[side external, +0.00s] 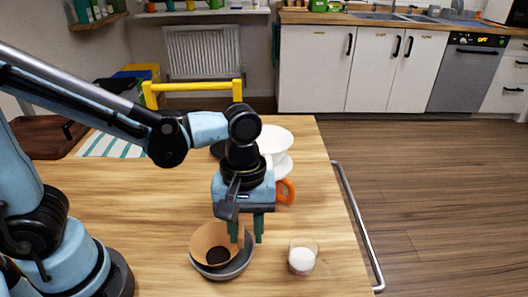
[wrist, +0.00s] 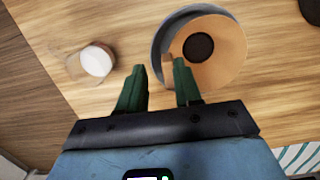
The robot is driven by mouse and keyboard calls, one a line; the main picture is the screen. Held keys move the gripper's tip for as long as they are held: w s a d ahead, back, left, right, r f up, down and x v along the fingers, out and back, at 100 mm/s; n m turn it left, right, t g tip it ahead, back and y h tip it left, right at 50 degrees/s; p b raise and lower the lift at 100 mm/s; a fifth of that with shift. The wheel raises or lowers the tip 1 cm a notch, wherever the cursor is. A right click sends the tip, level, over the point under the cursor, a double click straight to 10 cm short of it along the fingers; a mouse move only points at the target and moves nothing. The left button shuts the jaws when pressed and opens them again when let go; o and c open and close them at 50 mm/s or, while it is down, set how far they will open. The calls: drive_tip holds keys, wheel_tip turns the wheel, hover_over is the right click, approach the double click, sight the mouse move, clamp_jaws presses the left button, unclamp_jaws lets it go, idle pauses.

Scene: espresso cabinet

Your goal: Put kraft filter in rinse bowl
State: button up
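The kraft filter (side external: 209,240) is a brown paper cone with a dark round bottom. It sits inside the grey rinse bowl (side external: 237,270), leaning toward one side of it. In the wrist view the filter (wrist: 222,50) covers much of the bowl (wrist: 160,45), leaving a grey rim at the left. My gripper (side external: 246,238) is above the bowl's right side, fingers pointing down. In the wrist view its two green fingertips (wrist: 159,68) are apart, with a small tan edge of the filter beside the right finger. Whether that finger touches the paper is unclear.
A clear glass with white contents (side external: 302,259) stands right of the bowl. A white dripper (side external: 276,142) with an orange handle is behind my gripper, partly hidden. A metal rail (side external: 357,228) runs along the table's right edge. The wooden tabletop (side external: 325,210) is clear near that edge.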

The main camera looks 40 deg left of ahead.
drive_tip(key=shift+r, duration=0.15)
wheel_tip(320, 180, up, 12)
drive_tip(key=w+a, duration=0.1)
drive_tip(key=w+a+f+m+t, duration=0.1)
drive_tip(key=a+f+m+t, duration=0.2)
drive_tip(key=a, duration=0.4)
drive_tip(key=w+a+f+m+t+y, duration=0.1)
drive_tip(key=a+f+m+t, duration=0.2)
drive_tip(key=a+m+t, duration=0.2)
drive_tip(key=shift+w+a+m, duration=0.15)
drive_tip(key=shift+a+m, duration=0.35)
drive_tip(key=shift+a, duration=0.45)
